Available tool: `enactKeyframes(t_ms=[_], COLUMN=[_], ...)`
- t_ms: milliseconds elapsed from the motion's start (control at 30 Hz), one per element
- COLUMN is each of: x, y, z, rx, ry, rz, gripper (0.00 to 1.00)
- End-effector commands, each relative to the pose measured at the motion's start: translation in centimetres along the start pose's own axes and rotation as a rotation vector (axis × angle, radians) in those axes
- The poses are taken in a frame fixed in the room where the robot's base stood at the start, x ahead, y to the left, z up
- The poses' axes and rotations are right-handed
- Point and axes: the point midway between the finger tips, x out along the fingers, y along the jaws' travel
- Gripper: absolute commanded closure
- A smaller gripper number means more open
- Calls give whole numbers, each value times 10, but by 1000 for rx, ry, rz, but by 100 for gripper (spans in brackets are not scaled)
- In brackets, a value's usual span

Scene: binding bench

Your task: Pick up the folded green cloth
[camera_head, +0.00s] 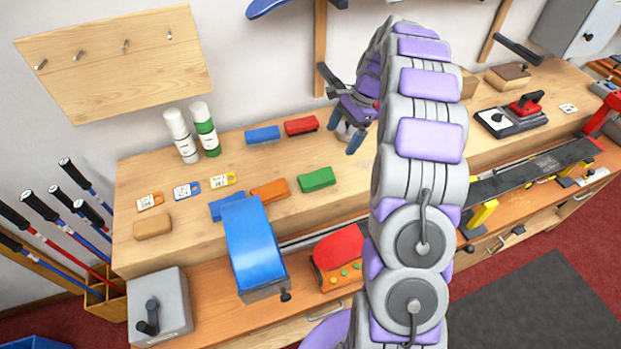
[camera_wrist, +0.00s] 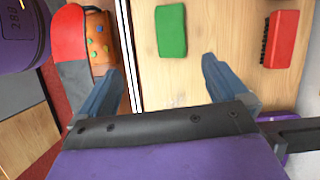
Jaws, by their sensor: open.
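The green thing that fits the folded cloth (camera_head: 316,180) is a small, flat, rounded block lying on the wooden bench top. It also shows in the wrist view (camera_wrist: 171,30), at the top, ahead of the fingertips and roughly in line with the gap between them. My gripper (camera_head: 348,138) is over the bench, behind and to the right of the green cloth in the head view. In the wrist view my gripper (camera_wrist: 160,75) has its two fingers wide apart with only bench top between them. It is apart from the cloth.
A red brush-like block (camera_head: 301,126), a blue one (camera_head: 262,135) and an orange one (camera_head: 270,189) lie nearby. A blue machine (camera_head: 255,245) and a red-and-orange item (camera_head: 338,255) stand at the front. Two bottles (camera_head: 206,130) stand at the back left.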

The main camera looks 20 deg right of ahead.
Motion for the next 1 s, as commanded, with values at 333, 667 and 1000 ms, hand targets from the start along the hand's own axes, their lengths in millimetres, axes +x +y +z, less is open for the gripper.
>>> enactKeyframes(t_ms=[333, 667, 1000], x=[18, 84, 126], y=[-12, -12, -14], z=[-26, -26, -25], rx=[93, 93, 92], ry=[-15, -16, -16], rz=[-19, -15, -18], gripper=[0, 0, 0])
